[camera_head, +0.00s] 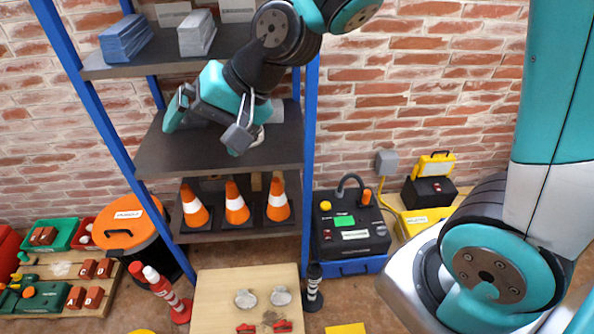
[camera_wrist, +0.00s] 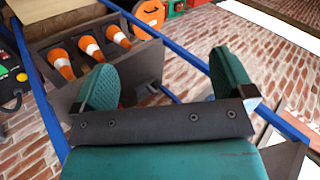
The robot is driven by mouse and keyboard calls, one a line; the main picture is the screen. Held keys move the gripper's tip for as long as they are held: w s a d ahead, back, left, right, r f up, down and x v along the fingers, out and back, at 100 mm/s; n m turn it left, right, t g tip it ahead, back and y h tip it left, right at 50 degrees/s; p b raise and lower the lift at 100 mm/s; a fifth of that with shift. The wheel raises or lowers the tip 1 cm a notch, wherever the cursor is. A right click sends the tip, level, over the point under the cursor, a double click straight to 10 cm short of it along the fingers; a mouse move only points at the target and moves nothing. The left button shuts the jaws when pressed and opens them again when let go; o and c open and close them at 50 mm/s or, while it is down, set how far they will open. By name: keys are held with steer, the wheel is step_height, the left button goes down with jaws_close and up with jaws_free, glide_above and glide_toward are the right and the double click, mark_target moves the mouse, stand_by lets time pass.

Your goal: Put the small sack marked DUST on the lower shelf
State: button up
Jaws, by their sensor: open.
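My gripper (camera_head: 207,124) is over the middle board (camera_head: 170,155) of the blue-posted rack, with its fingers spread. In the wrist view my gripper (camera_wrist: 165,78) has its two teal pads wide apart and nothing between them. No DUST marking is readable in either view, so I cannot tell where the sack is. A pale shape (camera_head: 259,137) shows just behind my gripper at the middle board, mostly hidden. The lowest board (camera_head: 215,236) of the rack carries orange-and-white cones (camera_head: 236,203).
The top board (camera_head: 105,70) holds a blue stack (camera_head: 125,38) and a grey stack (camera_head: 197,33). Rack posts (camera_head: 309,150) stand close beside my gripper. Below are a wooden table (camera_head: 220,290) with small items, an orange-lidded bin (camera_head: 128,228) and a black machine (camera_head: 350,240).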

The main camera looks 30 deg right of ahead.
steer(key=s+d+r+n+g+h, duration=0.1)
steer(key=s+n, duration=0.3)
steer(key=s, duration=0.4)
steer(key=s+d+r+n+g+h, duration=0.1)
steer(key=s+d+n+g+h, duration=0.1)
steer(key=s, duration=0.6)
steer(key=d+n+g, duration=0.1)
steer(key=d+n, duration=0.1)
steer(key=n, duration=0.1)
steer(key=shift+s+d+n, duration=0.15)
steer(key=shift+s+n, duration=0.15)
steer(key=shift+s, duration=0.1)
